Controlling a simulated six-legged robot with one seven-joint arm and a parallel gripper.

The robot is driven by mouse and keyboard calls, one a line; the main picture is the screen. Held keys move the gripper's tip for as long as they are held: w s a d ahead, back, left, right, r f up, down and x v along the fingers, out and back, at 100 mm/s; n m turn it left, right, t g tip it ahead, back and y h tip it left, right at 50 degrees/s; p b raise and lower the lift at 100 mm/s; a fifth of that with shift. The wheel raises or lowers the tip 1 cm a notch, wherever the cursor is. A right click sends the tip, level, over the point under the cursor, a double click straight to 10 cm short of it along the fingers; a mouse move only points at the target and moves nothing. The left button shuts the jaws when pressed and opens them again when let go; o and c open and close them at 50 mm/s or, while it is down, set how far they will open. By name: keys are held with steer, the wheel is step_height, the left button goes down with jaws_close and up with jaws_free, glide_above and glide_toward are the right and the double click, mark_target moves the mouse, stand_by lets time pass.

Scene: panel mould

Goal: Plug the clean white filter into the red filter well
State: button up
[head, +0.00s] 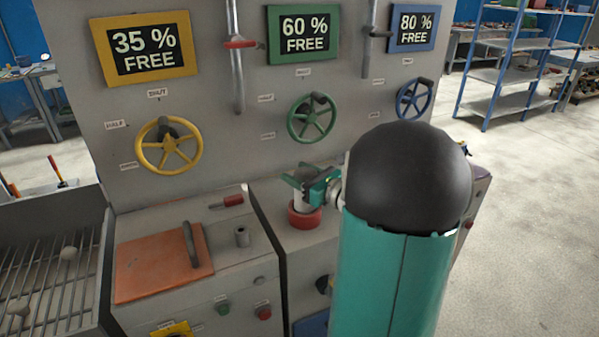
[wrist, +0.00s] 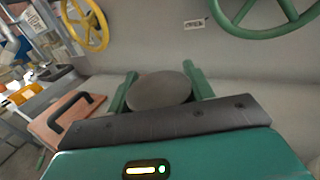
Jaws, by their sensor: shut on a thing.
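The red filter well (head: 305,218) is a red ring on the grey cabinet top, left of my arm in the head view. The white filter (head: 301,202) stands upright at the well, its lower end at or inside the red ring. I cannot tell how deep it sits. My gripper (head: 306,184) is shut on the filter's upper part, with green fingers on either side. In the wrist view the filter's top (wrist: 160,90) shows as a round grey disc between the two fingers; the well is hidden there.
Behind stands a grey panel with a yellow wheel (head: 169,146), a green wheel (head: 311,118) and a blue wheel (head: 414,98). Left of the well are an orange lid (head: 160,268) with a dark handle and a grated tray (head: 100,250). Open floor lies at right.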

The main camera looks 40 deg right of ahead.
steer(key=shift+f, duration=1.8)
steer(key=o, duration=1.1)
steer(key=shift+s, duration=0.1)
steer(key=s, duration=0.4)
steer(key=s+d, duration=0.1)
steer(key=s, duration=0.8)
steer(key=shift+s+d, duration=0.25)
steer(key=shift+d, duration=0.15)
